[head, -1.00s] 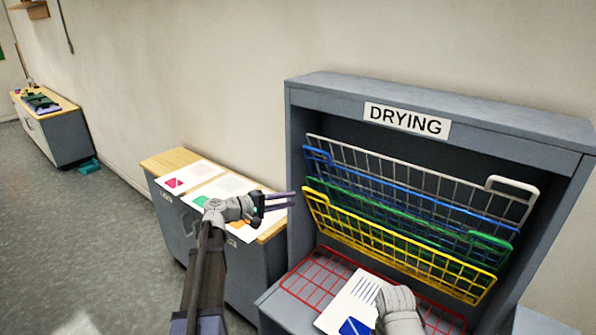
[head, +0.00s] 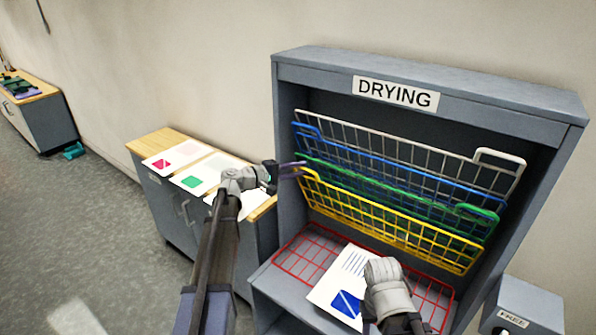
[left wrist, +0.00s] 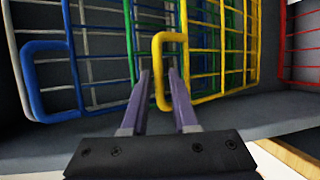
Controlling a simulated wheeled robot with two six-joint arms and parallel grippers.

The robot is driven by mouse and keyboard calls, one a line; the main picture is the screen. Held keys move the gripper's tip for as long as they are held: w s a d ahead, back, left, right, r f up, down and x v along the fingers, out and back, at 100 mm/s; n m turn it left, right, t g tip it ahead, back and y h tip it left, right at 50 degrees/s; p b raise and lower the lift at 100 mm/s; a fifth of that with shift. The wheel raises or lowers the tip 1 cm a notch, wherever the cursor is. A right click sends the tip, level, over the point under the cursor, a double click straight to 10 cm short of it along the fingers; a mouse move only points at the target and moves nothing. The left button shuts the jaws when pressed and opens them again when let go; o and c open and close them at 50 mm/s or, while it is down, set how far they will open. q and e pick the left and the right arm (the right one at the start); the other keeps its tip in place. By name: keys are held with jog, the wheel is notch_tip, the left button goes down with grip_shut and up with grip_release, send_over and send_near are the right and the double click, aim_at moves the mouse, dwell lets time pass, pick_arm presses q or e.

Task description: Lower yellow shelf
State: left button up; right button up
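The yellow wire shelf (head: 388,223) hangs tilted up inside the grey drying rack (head: 290,200), the front-most of several raised shelves. My left gripper (head: 298,169) is at its left end. In the left wrist view, the left gripper (left wrist: 159,75) has its fingers apart, with one bar of the yellow handle loop (left wrist: 161,50) between them and a gap showing around it. My right gripper (head: 385,285) is over a white card with blue marks (head: 335,285) on the lowered red shelf (head: 300,258); its fingers are hidden behind its wrist.
Green (head: 470,230), blue (head: 400,176) and white (head: 440,158) wire shelves are raised behind the yellow one. A low cabinet (head: 165,140) with several cards stands to the left. A grey box marked FREE (head: 540,300) is at lower right.

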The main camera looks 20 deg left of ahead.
pick_arm(q)
grip_shut()
dwell(1.5)
